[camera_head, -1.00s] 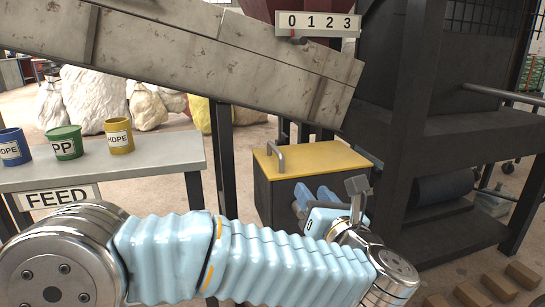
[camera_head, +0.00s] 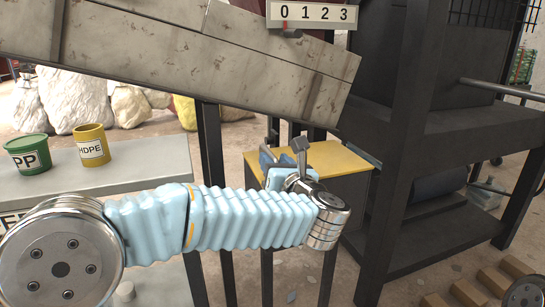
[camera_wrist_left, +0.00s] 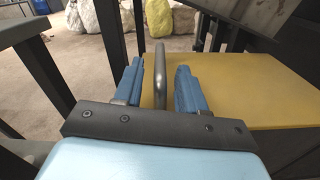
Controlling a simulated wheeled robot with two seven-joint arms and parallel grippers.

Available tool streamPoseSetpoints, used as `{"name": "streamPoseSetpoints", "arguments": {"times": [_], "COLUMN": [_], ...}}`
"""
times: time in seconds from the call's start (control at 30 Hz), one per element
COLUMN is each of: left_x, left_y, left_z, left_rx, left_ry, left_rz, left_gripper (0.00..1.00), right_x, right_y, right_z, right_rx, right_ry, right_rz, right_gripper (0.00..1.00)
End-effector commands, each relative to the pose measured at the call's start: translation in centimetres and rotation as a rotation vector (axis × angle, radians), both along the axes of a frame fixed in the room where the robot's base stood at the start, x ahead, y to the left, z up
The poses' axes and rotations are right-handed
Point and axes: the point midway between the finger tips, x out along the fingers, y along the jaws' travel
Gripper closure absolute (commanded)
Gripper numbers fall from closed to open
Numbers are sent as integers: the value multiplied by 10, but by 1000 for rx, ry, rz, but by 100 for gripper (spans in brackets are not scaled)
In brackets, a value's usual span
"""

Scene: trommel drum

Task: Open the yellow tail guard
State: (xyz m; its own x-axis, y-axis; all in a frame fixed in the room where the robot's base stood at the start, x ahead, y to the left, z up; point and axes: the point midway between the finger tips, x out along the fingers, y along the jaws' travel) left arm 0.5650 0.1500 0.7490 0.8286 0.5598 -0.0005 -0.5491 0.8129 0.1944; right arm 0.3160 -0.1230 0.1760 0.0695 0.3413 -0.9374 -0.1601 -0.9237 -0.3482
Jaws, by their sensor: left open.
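The yellow tail guard (camera_head: 338,157) lies flat as a lid on a dark box below the chute, and it looks closed. In the left wrist view the yellow guard (camera_wrist_left: 250,90) fills the right side. Its grey bar handle (camera_wrist_left: 160,78) stands between the two blue fingers of my left gripper (camera_wrist_left: 158,68). The fingers are open, with a gap on each side of the bar. In the head view my left gripper (camera_head: 272,157) is over the guard's left end and hides the handle. My right gripper is not in view.
A worn grey chute (camera_head: 180,50) slopes down above the guard, with a 0123 counter (camera_head: 312,13) on it. A dark steel frame (camera_head: 400,130) stands close on the right. A grey table (camera_head: 130,178) with a green PP bucket (camera_head: 28,153) and yellow HDPE bucket (camera_head: 92,147) is left.

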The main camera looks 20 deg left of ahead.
Motion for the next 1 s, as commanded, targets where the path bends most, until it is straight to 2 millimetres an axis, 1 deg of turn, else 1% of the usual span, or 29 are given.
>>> {"name": "streamPoseSetpoints", "arguments": {"times": [0.1,0.2,0.5,0.77,1.0], "left_x": [12,17,19,19,19], "left_y": [8,12,13,13,14], "left_z": [0,0,0,0,0], "left_rx": [0,0,0,0,0], "left_ry": [0,0,0,0,0], "left_rz": [1,1,0,1,3], "left_gripper": [60,60,60,100,100], "right_x": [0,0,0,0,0], "right_y": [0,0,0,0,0], "right_z": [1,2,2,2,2], "right_rx": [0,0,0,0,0], "right_ry": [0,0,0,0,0], "right_rz": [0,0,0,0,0], "right_gripper": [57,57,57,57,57]}}
